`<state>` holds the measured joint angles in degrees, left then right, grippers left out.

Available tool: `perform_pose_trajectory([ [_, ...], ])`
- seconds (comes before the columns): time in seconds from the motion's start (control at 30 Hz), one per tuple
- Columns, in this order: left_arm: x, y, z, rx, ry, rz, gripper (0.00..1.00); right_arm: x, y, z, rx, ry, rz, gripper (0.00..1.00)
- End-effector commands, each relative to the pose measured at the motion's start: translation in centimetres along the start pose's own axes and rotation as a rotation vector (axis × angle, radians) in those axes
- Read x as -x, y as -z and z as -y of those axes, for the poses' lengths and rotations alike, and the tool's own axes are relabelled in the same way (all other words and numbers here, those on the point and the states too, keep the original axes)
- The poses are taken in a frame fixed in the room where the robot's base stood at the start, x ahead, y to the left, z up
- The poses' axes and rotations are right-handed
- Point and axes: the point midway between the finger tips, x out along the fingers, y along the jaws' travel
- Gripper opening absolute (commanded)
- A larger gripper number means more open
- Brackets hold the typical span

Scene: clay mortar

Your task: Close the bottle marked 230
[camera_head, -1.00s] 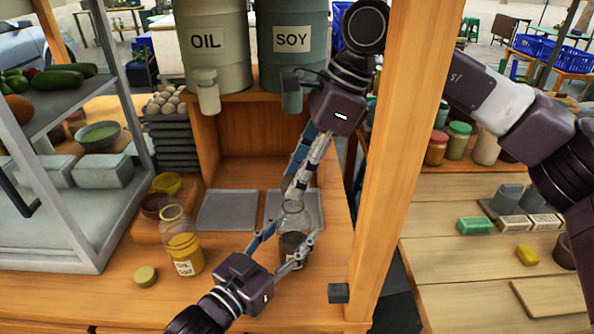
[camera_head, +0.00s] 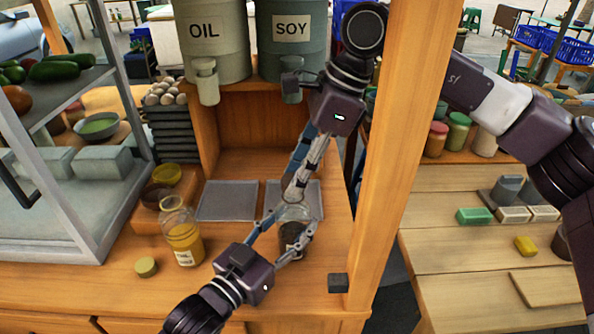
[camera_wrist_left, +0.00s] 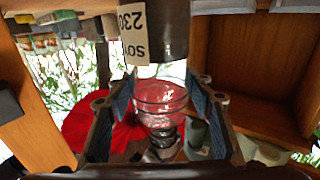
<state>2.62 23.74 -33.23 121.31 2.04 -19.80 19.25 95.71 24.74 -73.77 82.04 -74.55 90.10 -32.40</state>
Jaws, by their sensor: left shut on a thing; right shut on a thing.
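The soy bottle (camera_head: 291,235), clear glass with dark contents, stands on the counter in the head view. In the left wrist view its 230 label (camera_wrist_left: 133,33) shows upside down, and its clear upper part (camera_wrist_left: 160,97) is between the fingers. My left gripper (camera_head: 282,244) is shut on the bottle from the front left. My right gripper (camera_head: 294,192) points down from above, its fingertips at the bottle's mouth. I cannot tell whether the lid is seated.
An open oil bottle (camera_head: 182,237) stands left of my left gripper, with a yellowish lid (camera_head: 146,267) beside it. Grey trays (camera_head: 229,200) lie behind the bottles. A wooden post (camera_head: 397,150) rises close on the right. The SOY dispenser (camera_head: 291,45) hangs above behind.

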Motion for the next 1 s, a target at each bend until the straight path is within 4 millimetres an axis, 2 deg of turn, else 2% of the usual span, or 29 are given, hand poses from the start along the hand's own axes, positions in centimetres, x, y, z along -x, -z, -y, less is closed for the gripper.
perform_pose_trajectory([
  [0.7, 0.0, 0.0, 0.0, 0.000, 0.000, -0.001, 0.04, -1.1, 0.5, 0.0, 0.000, 0.000, 0.000, 0.25],
  [0.73, 0.0, 0.0, 0.0, 0.000, 0.000, -0.001, 0.00, -1.0, 0.4, 0.0, -0.001, 0.001, 0.000, 0.25],
  [0.77, 0.0, 0.0, 0.0, 0.000, 0.000, -0.001, 0.00, -1.0, 0.4, 0.0, -0.004, 0.002, -0.001, 0.25],
  [1.0, 0.0, 0.0, 0.0, 0.000, 0.000, 0.000, 0.00, -1.0, 0.5, -0.2, -0.168, 0.073, -0.006, 0.25],
])
